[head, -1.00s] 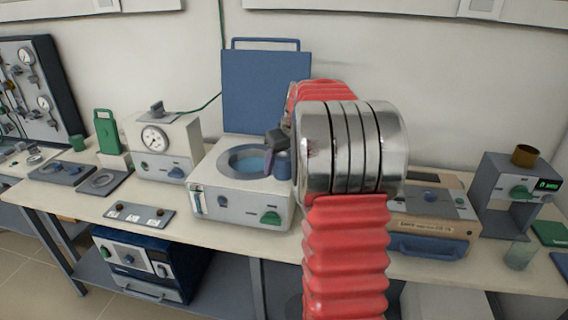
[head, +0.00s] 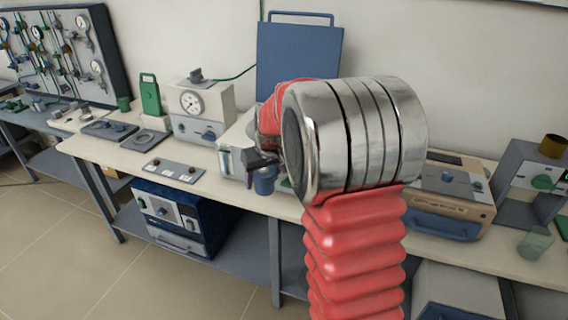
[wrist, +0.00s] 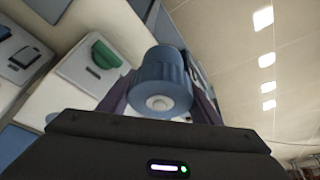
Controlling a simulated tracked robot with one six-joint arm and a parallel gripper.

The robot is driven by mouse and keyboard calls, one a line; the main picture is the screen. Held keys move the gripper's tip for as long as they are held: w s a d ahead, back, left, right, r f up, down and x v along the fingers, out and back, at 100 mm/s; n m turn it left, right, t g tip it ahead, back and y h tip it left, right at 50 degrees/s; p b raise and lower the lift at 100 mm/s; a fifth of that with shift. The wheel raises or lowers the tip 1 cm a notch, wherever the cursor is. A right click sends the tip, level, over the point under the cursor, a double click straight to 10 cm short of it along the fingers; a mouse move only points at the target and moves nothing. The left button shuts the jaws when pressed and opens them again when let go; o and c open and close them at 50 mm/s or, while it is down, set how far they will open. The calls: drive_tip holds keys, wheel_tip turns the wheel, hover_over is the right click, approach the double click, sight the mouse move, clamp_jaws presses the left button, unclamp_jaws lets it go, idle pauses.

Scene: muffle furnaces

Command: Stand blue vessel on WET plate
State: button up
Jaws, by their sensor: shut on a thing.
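The blue vessel (head: 264,181) is held in my gripper (head: 260,164), in front of the white bath unit with the raised blue lid. In the wrist view the blue vessel (wrist: 162,82) sits between the two fingers of my gripper (wrist: 160,98), its ribbed end with a pale round centre facing the camera. The gripper is shut on it. Two dark flat plates, a left plate (head: 109,130) and a right plate (head: 146,140), lie on the bench at left. No WET label is legible, so I cannot tell which plate it names.
A white gauge box (head: 203,112) stands between the plates and the bath unit (head: 231,160). A green stand (head: 150,95) rises behind the plates. My arm hides part of the bench.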

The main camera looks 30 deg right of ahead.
drive_tip(key=s+a+f, duration=0.1)
drive_tip(key=a+f, duration=0.2)
drive_tip(key=a, duration=0.5)
drive_tip(key=s+a+f+n, duration=0.1)
drive_tip(key=s+a+f, duration=0.1)
drive_tip(key=a, duration=0.7)
drive_tip(key=shift+a+f+y, duration=0.25)
drive_tip(key=shift+f+y, duration=0.05)
drive_tip(key=shift+f, duration=0.4)
drive_tip(key=shift+s, duration=0.1)
drive_tip(key=shift+a, duration=0.1)
